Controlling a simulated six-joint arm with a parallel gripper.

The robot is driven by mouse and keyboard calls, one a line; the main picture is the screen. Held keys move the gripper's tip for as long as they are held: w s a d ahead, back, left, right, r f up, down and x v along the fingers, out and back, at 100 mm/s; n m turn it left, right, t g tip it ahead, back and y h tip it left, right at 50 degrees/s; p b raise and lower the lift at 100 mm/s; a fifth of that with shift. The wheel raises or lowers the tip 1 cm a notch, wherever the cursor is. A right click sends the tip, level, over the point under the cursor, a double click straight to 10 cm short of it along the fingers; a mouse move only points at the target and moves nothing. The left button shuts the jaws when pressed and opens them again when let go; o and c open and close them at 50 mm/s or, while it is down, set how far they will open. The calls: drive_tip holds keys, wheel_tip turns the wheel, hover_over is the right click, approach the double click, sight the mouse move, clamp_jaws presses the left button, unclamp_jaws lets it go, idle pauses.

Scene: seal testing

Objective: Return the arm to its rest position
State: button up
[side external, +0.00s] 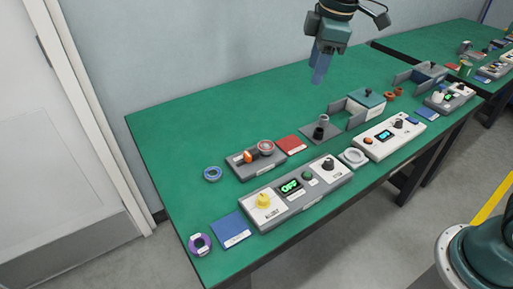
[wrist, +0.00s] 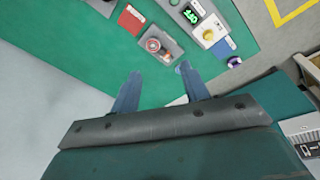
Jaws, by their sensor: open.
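My gripper (side external: 318,68) hangs above the back part of the green table in the side external view, with its blue fingers pointing down. It is well clear of the table top and touches nothing. In the wrist view my gripper (wrist: 158,82) shows two blue fingers spread apart with nothing between them. The green table (side external: 190,125) carries the test equipment in front of and below the gripper.
A grey control box (side external: 293,197) with a yellow knob, a small grey fixture (side external: 257,157), a red pad (side external: 291,143), a blue pad (side external: 231,229) and several rings stand towards the front. A white-faced box (side external: 388,138) is farther right. The table's back left is clear.

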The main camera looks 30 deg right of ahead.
drive_tip(key=s+d+m+t, duration=0.1)
drive_tip(key=s+d+m, duration=0.1)
drive_tip(key=s, duration=0.6)
drive_tip(key=s+d+m+t, duration=0.1)
drive_tip(key=s+d+m, duration=0.2)
drive_tip(key=s, duration=0.6)
drive_tip(key=s+d+m+t, duration=0.1)
drive_tip(key=s+d+m, duration=0.1)
drive_tip(key=s+m, duration=0.3)
drive_tip(key=s, duration=0.3)
drive_tip(key=shift+s+d+f+m, duration=0.3)
drive_tip(key=shift+s+d+m, duration=0.05)
drive_tip(key=shift+d+m, duration=0.05)
drive_tip(key=shift+o, duration=0.3)
drive_tip(key=shift+w, duration=0.1)
idle(0.5)
